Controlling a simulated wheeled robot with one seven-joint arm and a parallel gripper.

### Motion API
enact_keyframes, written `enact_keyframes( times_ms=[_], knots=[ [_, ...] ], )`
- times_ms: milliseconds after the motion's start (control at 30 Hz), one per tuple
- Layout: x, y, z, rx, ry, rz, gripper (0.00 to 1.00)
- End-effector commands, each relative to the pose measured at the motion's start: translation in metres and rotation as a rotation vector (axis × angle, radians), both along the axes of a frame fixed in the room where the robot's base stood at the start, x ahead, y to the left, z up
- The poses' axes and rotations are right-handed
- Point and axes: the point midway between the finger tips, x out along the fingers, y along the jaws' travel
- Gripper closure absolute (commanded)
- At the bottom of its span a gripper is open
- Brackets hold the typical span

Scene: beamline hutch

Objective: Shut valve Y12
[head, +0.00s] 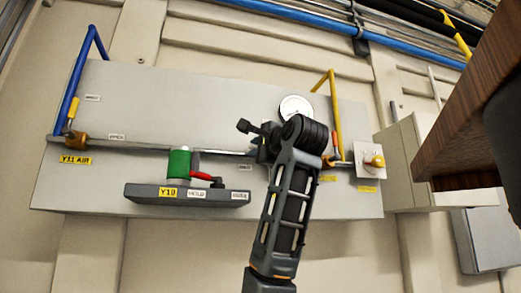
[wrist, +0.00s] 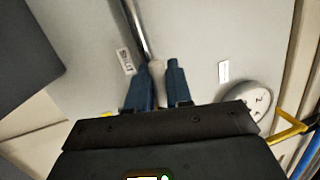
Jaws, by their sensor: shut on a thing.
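My gripper (head: 262,140) is in front of the grey panel (head: 225,90), at its horizontal metal pipe (head: 225,152). In the wrist view my two blue-grey fingers (wrist: 157,80) are closed around a small pale part (wrist: 157,68) in line with the pipe (wrist: 137,25). This part looks like a valve handle; its far end and the valve body are hidden by my gripper. No label reading Y12 is legible. A sliver of yellow label (wrist: 107,115) shows beside the left finger. A small white label (wrist: 125,61) is left of the pipe, another (wrist: 223,71) to the right.
A Y11 AIR valve (head: 72,138) with a blue pipe is at left. A green cylinder (head: 180,163) and red handle (head: 203,176) sit above the dark Y10 ledge (head: 140,192). A gauge (head: 296,107), yellow pipe (head: 331,100) and yellow knob (head: 376,161) are close right. A brown wooden slab (head: 470,110) overhangs at right.

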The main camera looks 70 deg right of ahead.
Motion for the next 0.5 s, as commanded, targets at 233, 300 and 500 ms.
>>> enact_keyframes(
  times_ms=[233, 300, 500],
  knots=[
    [0.0005, 0.0011, -0.0059, -0.061, 0.071, 0.002, 1.00],
    [0.0005, 0.0010, -0.0067, -0.069, 0.082, 0.002, 1.00],
    [0.0007, 0.0008, -0.0074, -0.073, 0.087, 0.002, 1.00]
  ],
)
